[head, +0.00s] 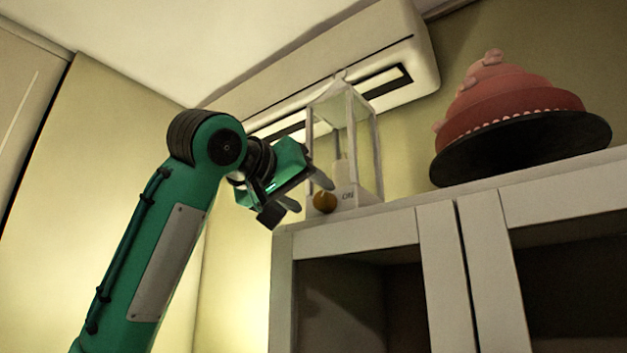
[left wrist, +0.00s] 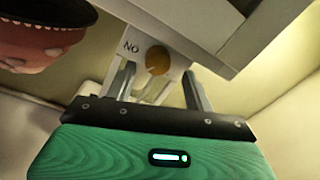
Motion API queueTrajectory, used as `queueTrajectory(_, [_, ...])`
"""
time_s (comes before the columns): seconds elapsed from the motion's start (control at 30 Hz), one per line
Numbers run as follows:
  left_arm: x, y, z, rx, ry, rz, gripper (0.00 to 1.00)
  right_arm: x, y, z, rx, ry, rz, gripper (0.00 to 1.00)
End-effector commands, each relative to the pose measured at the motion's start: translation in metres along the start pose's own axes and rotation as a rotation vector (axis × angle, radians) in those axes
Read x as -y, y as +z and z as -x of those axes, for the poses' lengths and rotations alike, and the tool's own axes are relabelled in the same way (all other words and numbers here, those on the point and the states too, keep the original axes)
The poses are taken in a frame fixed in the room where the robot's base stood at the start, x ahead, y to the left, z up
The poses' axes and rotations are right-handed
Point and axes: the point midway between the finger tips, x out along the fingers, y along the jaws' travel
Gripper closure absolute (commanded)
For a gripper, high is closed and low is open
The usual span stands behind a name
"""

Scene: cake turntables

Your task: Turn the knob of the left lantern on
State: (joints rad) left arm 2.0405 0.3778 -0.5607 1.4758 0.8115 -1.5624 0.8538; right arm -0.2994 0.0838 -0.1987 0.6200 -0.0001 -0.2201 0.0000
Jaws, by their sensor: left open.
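A white-framed lantern (head: 376,170) with clear sides stands on the cabinet top near its left end. My left gripper (head: 307,191) is open and empty, just left of the knob. In the left wrist view the knob (left wrist: 158,60) shows just beyond and between the two fingertips (left wrist: 160,76); I cannot tell whether they touch it. Only this one lantern is in view. My right gripper is not in view.
A tiered pink cake (head: 512,93) stands on a dark round turntable (head: 530,150) to the right on the white cabinet (head: 355,236). A white air conditioner (head: 330,55) hangs on the wall behind the lantern. The space left of the cabinet is open.

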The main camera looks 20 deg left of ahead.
Motion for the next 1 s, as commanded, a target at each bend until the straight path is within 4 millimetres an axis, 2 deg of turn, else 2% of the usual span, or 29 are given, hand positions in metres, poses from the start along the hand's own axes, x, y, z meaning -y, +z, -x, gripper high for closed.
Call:
queueTrajectory(0.03, [-0.001,-0.003,-0.007,0.001,0.0,0.001,0.47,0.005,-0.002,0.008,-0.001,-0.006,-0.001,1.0])
queueTrajectory(0.2, [-0.001,-0.001,-0.02,0.0,0.0,0.0,0.47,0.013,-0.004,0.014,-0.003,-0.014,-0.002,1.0])
queueTrajectory(0.57, [0.0,0.0,-0.024,0.0,0.001,0.0,0.47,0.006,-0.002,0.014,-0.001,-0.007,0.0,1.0])
queueTrajectory(0.7, [0.0,0.0,-0.024,0.0,0.001,0.0,0.74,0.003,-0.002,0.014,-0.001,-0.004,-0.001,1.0])
queueTrajectory(0.8, [0.0,0.0,-0.024,0.0,0.001,-0.001,0.92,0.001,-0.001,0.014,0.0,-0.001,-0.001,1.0])
queueTrajectory(1.0, [0.0,0.0,-0.024,-0.001,0.001,-0.011,0.92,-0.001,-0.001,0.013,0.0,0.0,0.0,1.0])
